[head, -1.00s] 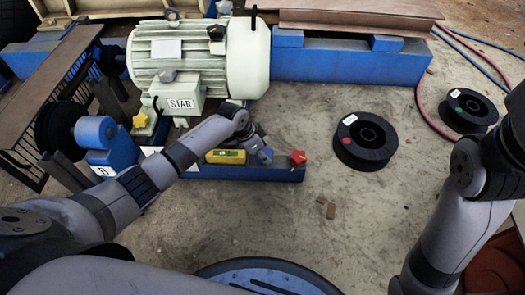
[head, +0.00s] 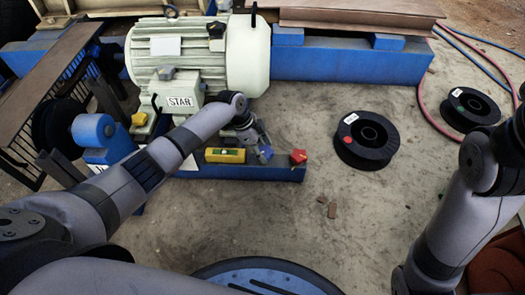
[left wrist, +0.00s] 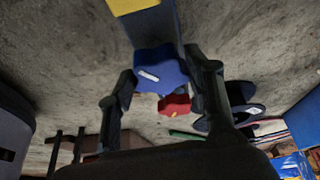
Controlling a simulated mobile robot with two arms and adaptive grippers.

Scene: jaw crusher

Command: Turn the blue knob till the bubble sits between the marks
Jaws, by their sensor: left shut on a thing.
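The blue knob (head: 266,153) sits on a blue beam, right of the yellow spirit level (head: 225,155). My left gripper (head: 257,143) reaches it from above. In the left wrist view the fingers stand on both sides of the blue knob (left wrist: 157,68), which has a white mark on top; the left gripper (left wrist: 165,75) is shut on it. The level's vial is too small to tell where the bubble sits between its marks. A red knob (head: 299,157) is at the beam's right end. My right gripper is out of view; only its arm shows at the right.
A pale motor labelled STAR (head: 180,101) stands behind the beam, with a yellow knob (head: 139,119) at its foot. A black spool (head: 366,139) lies to the right, another farther back (head: 470,107). Small brown fragments (head: 332,210) lie on otherwise bare ground in front.

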